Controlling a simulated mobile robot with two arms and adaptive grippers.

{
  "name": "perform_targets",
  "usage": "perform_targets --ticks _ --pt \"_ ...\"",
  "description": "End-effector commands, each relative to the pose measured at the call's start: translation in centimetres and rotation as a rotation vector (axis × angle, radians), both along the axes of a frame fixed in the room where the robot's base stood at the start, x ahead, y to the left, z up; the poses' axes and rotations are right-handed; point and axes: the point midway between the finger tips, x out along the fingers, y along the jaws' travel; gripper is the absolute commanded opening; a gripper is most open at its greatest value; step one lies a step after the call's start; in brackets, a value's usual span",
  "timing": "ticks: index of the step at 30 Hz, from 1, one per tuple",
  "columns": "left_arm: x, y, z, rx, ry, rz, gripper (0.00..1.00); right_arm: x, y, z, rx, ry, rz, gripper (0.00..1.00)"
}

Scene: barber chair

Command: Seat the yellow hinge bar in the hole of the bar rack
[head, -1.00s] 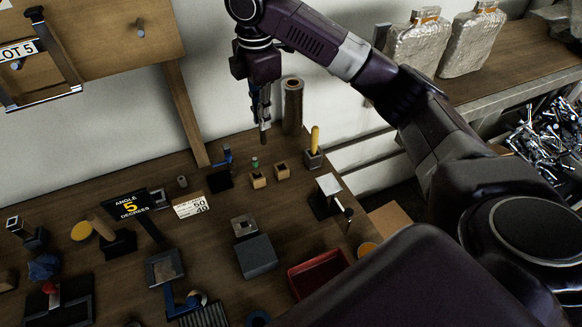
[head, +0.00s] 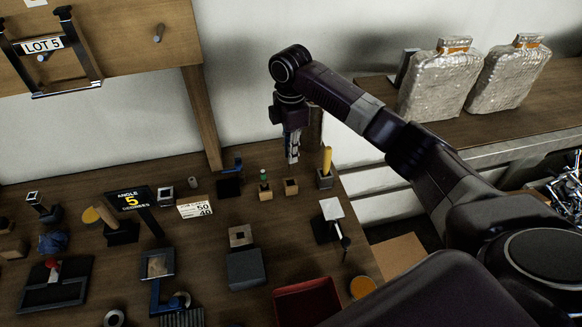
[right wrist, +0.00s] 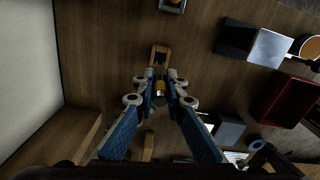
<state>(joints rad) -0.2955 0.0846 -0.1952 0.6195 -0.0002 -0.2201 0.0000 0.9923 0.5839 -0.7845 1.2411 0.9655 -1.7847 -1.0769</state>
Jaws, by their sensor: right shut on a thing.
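My right gripper (head: 292,152) hangs pointing down over the back right of the bench. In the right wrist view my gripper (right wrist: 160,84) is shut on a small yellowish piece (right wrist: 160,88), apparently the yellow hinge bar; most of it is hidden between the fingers. A small wooden block with an open square top (head: 291,187), likely part of the bar rack, sits just below the gripper. It also shows in the right wrist view (right wrist: 160,54), just beyond the fingertips. A gap remains between them. A similar wooden block with a green-topped peg (head: 265,188) stands to its left. My left gripper is out of view.
A yellow cylinder (head: 327,160) stands upright in a grey block (head: 325,179) close to the right of the gripper. A brown cylinder (head: 314,126) stands behind. A square-topped stand (head: 332,210) and a red tray (head: 306,300) are nearer. The wall is close behind.

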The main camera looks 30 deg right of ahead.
Motion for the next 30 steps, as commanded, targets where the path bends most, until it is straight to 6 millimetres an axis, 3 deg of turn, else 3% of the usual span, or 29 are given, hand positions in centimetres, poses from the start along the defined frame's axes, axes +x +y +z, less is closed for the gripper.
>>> perform_targets --ticks 3,8,16,29,30 --pt "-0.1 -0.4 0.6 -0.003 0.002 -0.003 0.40 -0.1 0.1 -1.9 0.001 0.001 0.000 0.00" --pt "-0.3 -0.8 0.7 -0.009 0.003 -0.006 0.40 0.0 0.0 -3.2 0.000 -0.001 -0.001 0.00" --pt "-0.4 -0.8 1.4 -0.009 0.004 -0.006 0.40 0.0 0.1 -6.9 0.001 0.001 0.000 0.00" --pt "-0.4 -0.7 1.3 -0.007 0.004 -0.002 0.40 0.0 0.1 -7.7 0.001 -0.001 0.000 0.00" --pt "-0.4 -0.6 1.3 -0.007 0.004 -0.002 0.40 0.0 0.1 -7.7 0.001 -0.001 0.000 0.13"
